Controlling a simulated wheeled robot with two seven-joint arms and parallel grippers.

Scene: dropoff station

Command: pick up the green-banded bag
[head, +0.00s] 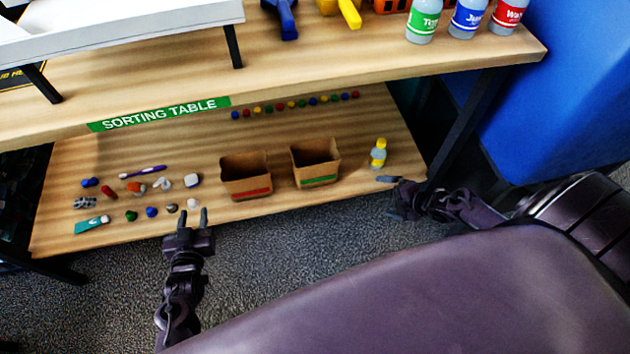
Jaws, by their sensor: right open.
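The green-banded bag (316,168) is an open-topped brown paper bag standing upright on the lower shelf, right of the middle. Its green band runs low across the front. My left gripper (191,217) is at the shelf's front edge, left of both bags. Its two fingers are apart with nothing between them. My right gripper (390,181) is at the right end of the shelf, to the right of the green-banded bag and apart from it. It is open, seen small and side-on. No gripper touches the bag.
A red-banded bag (246,176) stands just left. A yellow-capped bottle (378,155) stands to the right, near my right gripper. Several small items, including a toothpaste tube (92,225), lie at left. Several coloured caps line the back. The upper tabletop (330,60) overhangs the shelf.

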